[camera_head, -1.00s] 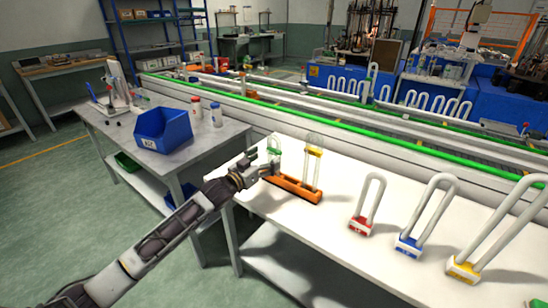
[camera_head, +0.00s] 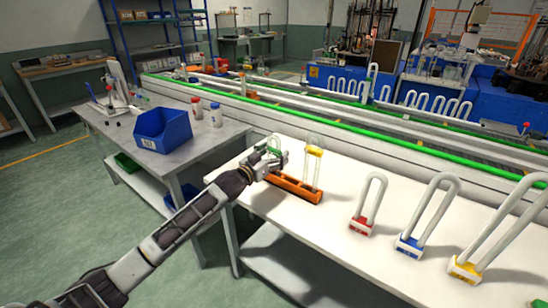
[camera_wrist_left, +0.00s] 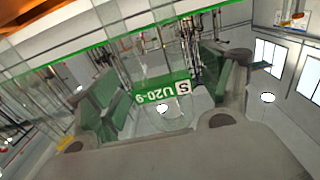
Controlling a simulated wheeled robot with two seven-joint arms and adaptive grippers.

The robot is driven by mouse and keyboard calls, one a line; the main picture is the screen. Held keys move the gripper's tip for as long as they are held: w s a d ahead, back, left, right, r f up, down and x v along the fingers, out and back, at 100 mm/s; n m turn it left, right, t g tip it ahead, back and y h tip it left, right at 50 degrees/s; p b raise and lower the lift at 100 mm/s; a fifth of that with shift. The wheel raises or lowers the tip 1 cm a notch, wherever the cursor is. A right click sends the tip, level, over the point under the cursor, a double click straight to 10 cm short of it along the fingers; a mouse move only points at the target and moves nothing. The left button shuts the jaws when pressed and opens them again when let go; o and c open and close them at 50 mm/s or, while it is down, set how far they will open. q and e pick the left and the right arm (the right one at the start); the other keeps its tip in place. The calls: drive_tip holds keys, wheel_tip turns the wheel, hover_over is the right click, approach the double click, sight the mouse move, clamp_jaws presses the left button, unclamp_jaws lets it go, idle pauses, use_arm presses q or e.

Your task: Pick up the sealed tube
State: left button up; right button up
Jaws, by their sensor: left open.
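A clear glass tube with a green label (camera_head: 275,144) stands at the left end of the orange rack (camera_head: 310,196) on the white table. In the left wrist view its green label (camera_wrist_left: 163,90) reads "U20-9" with an "S". My left gripper (camera_head: 279,158) is at this tube, with its fingers open on either side of the label; gaps show between fingers and tube in the wrist view. The lower part of the green-labelled tube is hidden by the gripper. My right gripper is not in view.
White U-shaped tubes on red (camera_head: 361,226), blue (camera_head: 408,246) and yellow (camera_head: 465,268) bases stand along the white table (camera_head: 330,239) to the right. A blue bin (camera_head: 164,131) sits on the grey side table. A green-edged conveyor (camera_head: 400,145) runs behind.

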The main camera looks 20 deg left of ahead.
sight(273, 137)
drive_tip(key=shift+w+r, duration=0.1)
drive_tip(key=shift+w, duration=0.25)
use_arm(q)
drive_tip(key=shift+c, duration=0.7)
drive_tip(key=c, duration=1)
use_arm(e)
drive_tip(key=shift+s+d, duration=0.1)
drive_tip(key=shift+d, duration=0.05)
use_arm(q)
drive_tip(key=shift+r, duration=0.1)
drive_tip(key=shift+r, duration=0.55)
drive_tip(key=shift+r+p, duration=0.8)
drive_tip(key=shift+r, duration=3.55)
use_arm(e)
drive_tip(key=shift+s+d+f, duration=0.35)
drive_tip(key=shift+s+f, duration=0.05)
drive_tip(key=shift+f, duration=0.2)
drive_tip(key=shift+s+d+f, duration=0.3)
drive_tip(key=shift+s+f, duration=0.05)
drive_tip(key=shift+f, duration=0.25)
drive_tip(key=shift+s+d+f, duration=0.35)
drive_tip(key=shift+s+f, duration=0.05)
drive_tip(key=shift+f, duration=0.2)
use_arm(q)
drive_tip(key=shift+s, duration=0.1)
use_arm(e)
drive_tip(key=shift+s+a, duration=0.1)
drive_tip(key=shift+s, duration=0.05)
